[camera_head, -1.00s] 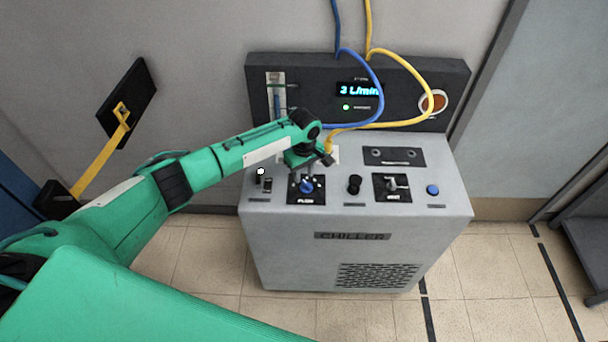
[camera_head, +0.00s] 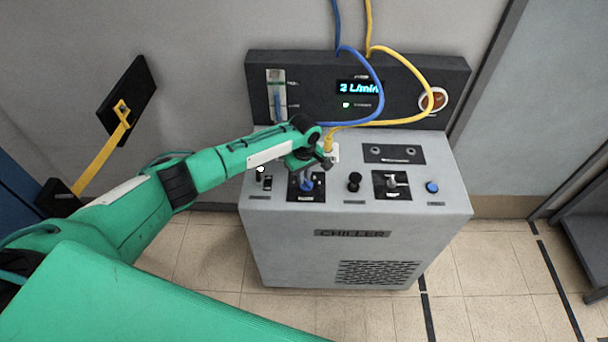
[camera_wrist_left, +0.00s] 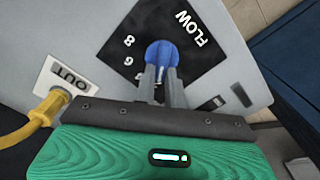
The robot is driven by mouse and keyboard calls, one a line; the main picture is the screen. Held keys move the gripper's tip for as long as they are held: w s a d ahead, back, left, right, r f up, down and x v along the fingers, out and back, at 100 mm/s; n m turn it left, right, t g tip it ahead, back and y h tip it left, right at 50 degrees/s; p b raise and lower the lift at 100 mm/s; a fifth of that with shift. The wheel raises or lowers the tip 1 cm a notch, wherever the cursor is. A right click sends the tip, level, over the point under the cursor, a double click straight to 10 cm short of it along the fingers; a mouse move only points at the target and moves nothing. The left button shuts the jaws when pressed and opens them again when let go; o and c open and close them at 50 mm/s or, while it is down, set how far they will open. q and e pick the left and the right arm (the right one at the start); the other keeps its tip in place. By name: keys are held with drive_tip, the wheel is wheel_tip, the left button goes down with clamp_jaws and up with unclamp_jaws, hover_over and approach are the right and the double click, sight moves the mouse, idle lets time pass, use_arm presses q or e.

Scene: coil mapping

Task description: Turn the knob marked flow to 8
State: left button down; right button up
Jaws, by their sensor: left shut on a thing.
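The blue flow knob (camera_head: 307,186) sits on a black plate marked FLOW (camera_wrist_left: 185,30) on top of the grey chiller (camera_head: 420,240). My left gripper (camera_head: 309,178) reaches down to it from above. In the left wrist view the two fingers (camera_wrist_left: 162,78) are shut on the blue knob (camera_wrist_left: 161,53), one on each side. The figures 8 and 6 show on the plate beside the knob; lower marks are partly hidden by the fingers. The knob's pointer is hard to make out. The chiller display (camera_head: 360,88) seems to read 2 L/min. My right gripper is not in view.
A black knob (camera_head: 354,182), a lever on a black plate (camera_head: 392,184) and a blue button (camera_head: 432,187) stand right of the flow knob. Blue (camera_head: 376,75) and yellow (camera_head: 425,80) hoses loop behind my gripper. A yellow hose (camera_wrist_left: 32,122) joins the OUT port.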

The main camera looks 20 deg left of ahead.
use_arm(q)
drive_tip(key=shift+m, duration=0.3)
drive_tip(key=m, duration=0.3)
drive_tip(key=m+p, duration=0.1)
drive_tip(key=shift+w+d+m, duration=0.2)
drive_tip(key=shift+d+m, duration=0.1)
drive_tip(key=m, duration=0.5)
drive_tip(key=shift+w+d+p, duration=0.1)
drive_tip(key=shift+d+p, duration=0.2)
drive_tip(key=shift+p, duration=0.05)
drive_tip(key=m, duration=0.5)
drive_tip(key=shift+d+m, duration=0.3)
drive_tip(key=shift+m, duration=0.1)
drive_tip(key=m, duration=0.5)
drive_tip(key=shift+s+d, duration=0.25)
drive_tip(key=shift+s, duration=0.05)
drive_tip(key=shift+m, duration=0.3)
drive_tip(key=c, duration=1.5)
unclamp_jaws()
drive_tip(key=shift+o, duration=0.2)
drive_tip(key=shift+r, duration=0.15)
